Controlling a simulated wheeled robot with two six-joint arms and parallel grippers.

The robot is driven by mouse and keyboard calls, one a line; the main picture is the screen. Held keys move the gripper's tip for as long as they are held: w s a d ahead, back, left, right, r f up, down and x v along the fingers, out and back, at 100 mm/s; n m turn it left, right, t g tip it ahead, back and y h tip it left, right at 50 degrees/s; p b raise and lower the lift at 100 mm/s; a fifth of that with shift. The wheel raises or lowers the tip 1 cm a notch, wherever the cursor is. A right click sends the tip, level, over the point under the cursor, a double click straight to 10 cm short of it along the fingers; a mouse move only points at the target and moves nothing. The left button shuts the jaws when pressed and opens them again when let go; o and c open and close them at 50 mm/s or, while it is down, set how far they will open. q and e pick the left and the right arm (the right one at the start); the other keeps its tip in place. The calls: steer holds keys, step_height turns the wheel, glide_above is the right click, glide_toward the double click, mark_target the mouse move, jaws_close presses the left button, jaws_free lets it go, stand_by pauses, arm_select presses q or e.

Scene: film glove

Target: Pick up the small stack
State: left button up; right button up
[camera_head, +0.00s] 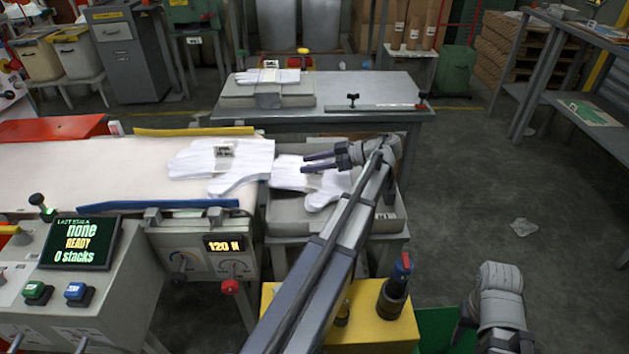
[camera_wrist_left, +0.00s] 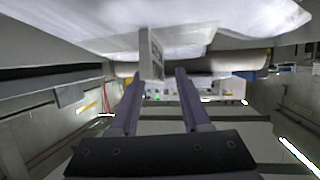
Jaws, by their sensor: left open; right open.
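A white glove stack (camera_head: 290,175) with a small pale tag lies on the grey tray (camera_head: 380,222) at the belt's end. My left gripper (camera_head: 306,161) is open at this stack, with its fingers pointing left. In the left wrist view, the two fingers are apart below white glove material (camera_wrist_left: 215,25), and a pale upright tag (camera_wrist_left: 152,55) stands just beyond the fingertips. Another white glove stack (camera_head: 195,163) with a tag lies on the belt, its fingers to the left. My right gripper (camera_head: 465,318) is low at the right, away from the stacks, and appears empty.
Another glove stack (camera_head: 285,77) lies on a grey fixture on the back table (camera_head: 370,92). A yellow box (camera_head: 385,328) with a red-topped control stands in front. The floor at right is mostly open.

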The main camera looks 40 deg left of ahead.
mark_target(300, 165)
arm_select(q)
steer(key=b+x, duration=0.1)
steer(key=x, duration=0.2)
steer(key=shift+a+f, duration=0.2)
jaws_close()
stand_by(0.4)
